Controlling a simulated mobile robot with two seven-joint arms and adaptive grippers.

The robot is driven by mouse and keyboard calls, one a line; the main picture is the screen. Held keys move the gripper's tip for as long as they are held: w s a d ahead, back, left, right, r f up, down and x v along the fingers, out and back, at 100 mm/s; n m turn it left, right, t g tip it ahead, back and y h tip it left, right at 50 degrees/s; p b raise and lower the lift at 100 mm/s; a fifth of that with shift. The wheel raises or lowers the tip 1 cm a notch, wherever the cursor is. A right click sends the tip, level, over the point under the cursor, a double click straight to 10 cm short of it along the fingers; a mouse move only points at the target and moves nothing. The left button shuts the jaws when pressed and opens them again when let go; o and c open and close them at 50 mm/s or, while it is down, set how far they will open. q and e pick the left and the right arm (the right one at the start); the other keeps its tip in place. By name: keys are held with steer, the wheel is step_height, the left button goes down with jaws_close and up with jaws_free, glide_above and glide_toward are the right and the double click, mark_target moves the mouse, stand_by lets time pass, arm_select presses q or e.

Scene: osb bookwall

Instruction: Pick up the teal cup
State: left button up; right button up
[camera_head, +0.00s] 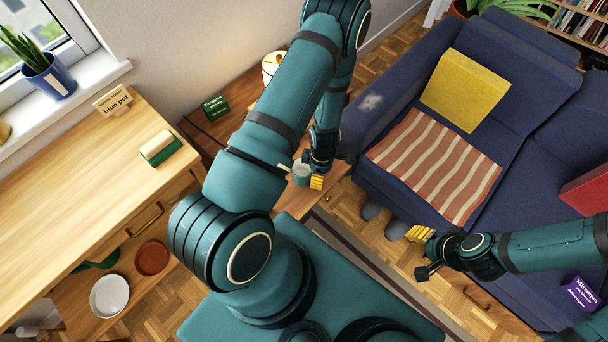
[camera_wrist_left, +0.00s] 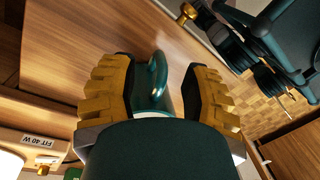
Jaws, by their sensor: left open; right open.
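The teal cup (camera_head: 301,174) stands on the low wooden side table in the head view, partly hidden by my left arm and gripper. In the left wrist view its glossy teal body and handle (camera_wrist_left: 153,82) show between the fingers; the palm hides its lower part. My left gripper (camera_wrist_left: 157,98) is open, with a yellow padded finger on each side of the cup. I cannot tell whether either finger touches it. In the head view the left gripper (camera_head: 313,177) is right beside the cup. My right gripper (camera_head: 420,248) is open and empty, in front of the sofa.
The side table (camera_head: 195,130) also bears a green box (camera_head: 215,106) and a lamp (camera_head: 270,66). A blue sofa (camera_head: 530,180) with a striped blanket (camera_head: 430,165) stands to the right. A wooden cabinet (camera_head: 70,180) with a sponge (camera_head: 160,148) is at left.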

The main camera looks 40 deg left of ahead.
arm_select(q)
steer(key=shift+f, duration=0.3)
steer(key=shift+r, duration=0.1)
jaws_close()
